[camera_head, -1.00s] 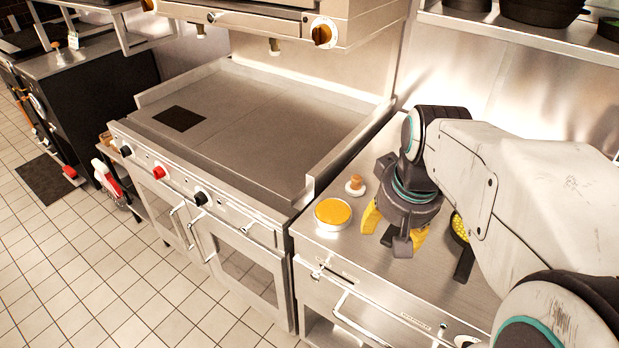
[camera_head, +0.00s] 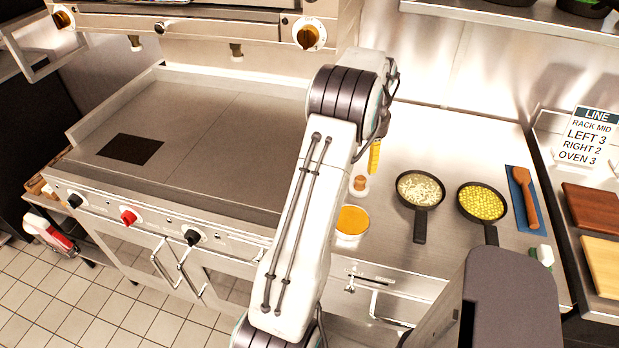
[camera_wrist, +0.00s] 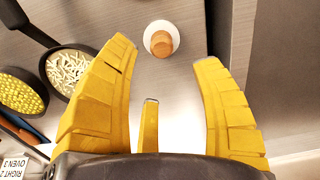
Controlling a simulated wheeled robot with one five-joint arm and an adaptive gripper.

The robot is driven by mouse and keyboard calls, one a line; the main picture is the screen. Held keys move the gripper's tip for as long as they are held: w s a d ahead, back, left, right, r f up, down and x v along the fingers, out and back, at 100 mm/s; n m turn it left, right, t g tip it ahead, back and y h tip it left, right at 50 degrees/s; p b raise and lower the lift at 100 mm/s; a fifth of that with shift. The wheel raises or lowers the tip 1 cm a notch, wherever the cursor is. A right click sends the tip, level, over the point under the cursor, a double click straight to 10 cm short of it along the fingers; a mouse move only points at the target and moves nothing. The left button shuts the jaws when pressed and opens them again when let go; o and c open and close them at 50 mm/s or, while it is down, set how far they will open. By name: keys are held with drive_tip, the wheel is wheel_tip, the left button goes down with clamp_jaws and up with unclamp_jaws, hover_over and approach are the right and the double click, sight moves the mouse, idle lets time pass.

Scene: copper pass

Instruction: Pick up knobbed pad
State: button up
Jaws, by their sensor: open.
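The knobbed pad, a round white disc with a wooden knob (camera_head: 360,184), sits on the steel counter (camera_head: 455,150) in the head view, just behind a round orange-topped tin (camera_head: 352,220). In the wrist view the pad (camera_wrist: 160,40) is near the top, between and slightly beyond the tips of my gripper's yellow fingers (camera_wrist: 166,58). My gripper is open and empty. In the head view only one yellow finger (camera_head: 374,157) shows, above and behind the pad; my arm hides the rest. I cannot tell the height of the fingers above the counter.
A pan of pale shreds (camera_head: 420,188) and a pan of yellow pieces (camera_head: 482,202) stand right of the pad. A wooden utensil (camera_head: 526,195) lies on a blue mat. The flat griddle (camera_head: 215,140) with its raised edge is left. Bare counter lies behind the pans.

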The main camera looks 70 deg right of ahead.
sight(361, 178)
drive_tip(key=shift+s+d+f, duration=0.1)
drive_tip(key=shift+d+f, duration=0.1)
drive_tip(key=shift+f, duration=0.45)
drive_tip(key=shift+w+f+p, duration=0.2)
drive_tip(key=shift+f+p, duration=0.8)
drive_tip(key=shift+f, duration=2.65)
drive_tip(key=shift+c, duration=0.3)
clamp_jaws()
